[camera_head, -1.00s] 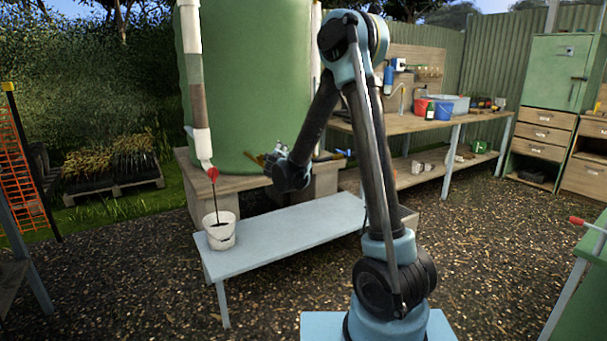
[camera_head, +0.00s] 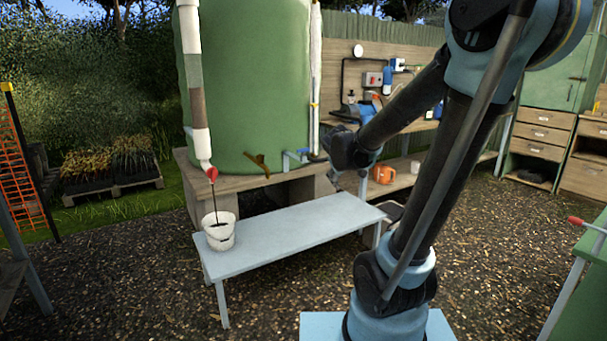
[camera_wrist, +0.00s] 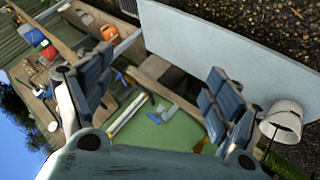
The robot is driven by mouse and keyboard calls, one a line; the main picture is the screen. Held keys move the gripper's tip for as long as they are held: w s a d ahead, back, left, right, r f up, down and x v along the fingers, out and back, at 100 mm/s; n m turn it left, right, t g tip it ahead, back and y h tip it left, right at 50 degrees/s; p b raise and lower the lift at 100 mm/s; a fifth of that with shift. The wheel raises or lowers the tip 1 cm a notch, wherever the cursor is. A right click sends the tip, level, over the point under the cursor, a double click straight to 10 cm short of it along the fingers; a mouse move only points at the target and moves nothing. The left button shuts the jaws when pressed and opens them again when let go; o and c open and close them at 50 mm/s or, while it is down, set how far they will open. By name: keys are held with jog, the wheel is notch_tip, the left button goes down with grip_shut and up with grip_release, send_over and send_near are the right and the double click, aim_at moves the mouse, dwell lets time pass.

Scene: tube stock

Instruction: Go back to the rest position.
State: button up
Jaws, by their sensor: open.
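My gripper (camera_wrist: 160,62) shows in the wrist view with its two blue-grey jointed fingers spread wide apart and nothing between them. In the head view my arm reaches up from its base, and its wrist end hangs in the air above the far right end of the light blue bench (camera_head: 290,232). The fingers are hard to make out there, partly hidden by the wrist. The gripper appears clear of the bench and of the green tank (camera_head: 248,85).
A white bucket (camera_head: 220,242) stands on the bench's left end, under a downpipe (camera_head: 197,100) with a red end. It also shows in the wrist view (camera_wrist: 288,117). A workbench with tools and an orange container (camera_head: 383,174) stands behind my arm. A green table (camera_head: 585,300) is at right.

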jog(key=s+d+f+m+g+y, duration=0.1)
jog(key=s+f, duration=0.4)
jog(key=s, duration=1)
jog(key=s+d+f+m+g+y, duration=0.2)
jog(key=s+f+g, duration=0.3)
jog(key=s, duration=0.9)
jog(key=shift+s+f+m+g, duration=0.35)
jog(key=shift+m+g, duration=0.05)
jog(key=shift+m, duration=0.4)
jog(key=shift+w+f, duration=0.2)
jog(key=shift+w, duration=0.3)
